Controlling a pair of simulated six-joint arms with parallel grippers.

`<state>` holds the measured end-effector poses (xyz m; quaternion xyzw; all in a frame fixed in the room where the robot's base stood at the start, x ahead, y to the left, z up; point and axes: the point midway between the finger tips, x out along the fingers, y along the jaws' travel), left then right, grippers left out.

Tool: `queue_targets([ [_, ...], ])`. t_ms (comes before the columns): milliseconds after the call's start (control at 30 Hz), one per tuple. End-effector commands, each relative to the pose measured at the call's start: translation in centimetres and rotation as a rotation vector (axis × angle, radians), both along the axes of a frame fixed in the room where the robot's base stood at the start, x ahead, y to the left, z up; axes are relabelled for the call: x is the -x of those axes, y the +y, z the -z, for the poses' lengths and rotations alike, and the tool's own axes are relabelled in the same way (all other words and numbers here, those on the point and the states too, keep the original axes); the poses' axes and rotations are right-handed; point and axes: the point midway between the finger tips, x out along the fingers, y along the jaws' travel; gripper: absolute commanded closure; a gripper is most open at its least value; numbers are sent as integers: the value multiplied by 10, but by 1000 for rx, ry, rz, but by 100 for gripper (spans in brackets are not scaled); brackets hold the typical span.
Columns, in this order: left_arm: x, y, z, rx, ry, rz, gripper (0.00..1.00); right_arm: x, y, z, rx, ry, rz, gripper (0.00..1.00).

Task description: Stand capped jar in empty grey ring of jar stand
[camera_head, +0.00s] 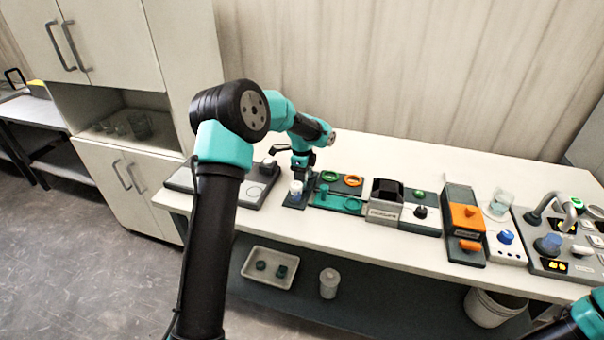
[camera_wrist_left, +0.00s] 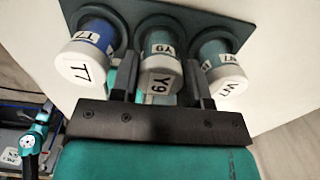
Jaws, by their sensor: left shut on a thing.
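My left gripper (camera_wrist_left: 160,82) is shut on the white-capped jar marked Y9 (camera_wrist_left: 161,73), one finger on each side. The jar is at the middle place of the dark jar stand (camera_wrist_left: 225,12). I cannot tell whether its base is fully down in the ring, as its cap and body hide most of that. A blue jar with a white T7 cap (camera_wrist_left: 87,64) stands to its left, and a teal jar with a white cap (camera_wrist_left: 228,78) to its right. In the head view my left gripper (camera_head: 301,170) is over the stand (camera_head: 292,204), where a white cap (camera_head: 296,186) shows.
A grey plate with a knob (camera_head: 255,190) lies left of the stand. A teal board with green and orange rings (camera_head: 335,198) lies close on the right. Further right are a grey box (camera_head: 384,212) and an orange-topped device (camera_head: 464,217). A white tray (camera_head: 270,268) is on the lower shelf.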

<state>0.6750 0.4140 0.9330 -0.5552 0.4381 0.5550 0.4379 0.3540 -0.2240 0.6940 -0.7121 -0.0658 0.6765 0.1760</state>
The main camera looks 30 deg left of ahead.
Motion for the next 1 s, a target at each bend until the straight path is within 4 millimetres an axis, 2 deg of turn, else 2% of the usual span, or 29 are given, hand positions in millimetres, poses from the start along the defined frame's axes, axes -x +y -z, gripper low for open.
queue_targets([
  [167,0,0,3,0,0,0,82,0,0,0,0,0,0,57],
  [200,0,0,3,0,-1,0,54,0,0,0,0,0,0,57],
  [433,0,0,3,0,0,0,32,0,0,0,0,0,0,57],
  [767,0,0,0,0,-1,0,32,0,0,0,0,0,0,57],
  [1000,0,0,-26,0,-3,-1,32,0,0,0,0,0,0,57],
])
